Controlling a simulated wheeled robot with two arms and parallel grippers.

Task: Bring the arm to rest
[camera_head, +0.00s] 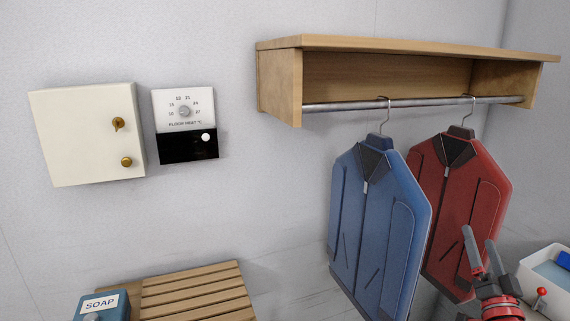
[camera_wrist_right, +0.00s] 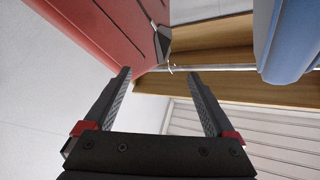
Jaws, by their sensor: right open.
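My right gripper (camera_head: 480,248) is at the lower right of the head view, in front of the lower part of the red jacket (camera_head: 463,190). Its two fingers are apart with nothing between them. In the right wrist view the open fingers (camera_wrist_right: 160,88) point up toward the rail, with the red jacket (camera_wrist_right: 105,30) at the upper left and the blue jacket (camera_wrist_right: 285,40) at the upper right. I cannot tell whether a finger touches the red jacket. My left gripper is not in view.
Both jackets hang from a metal rail (camera_head: 340,106) under a wooden shelf (camera_head: 400,43). A white basin (camera_head: 533,290) with a red-knobbed tap is at the lower right.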

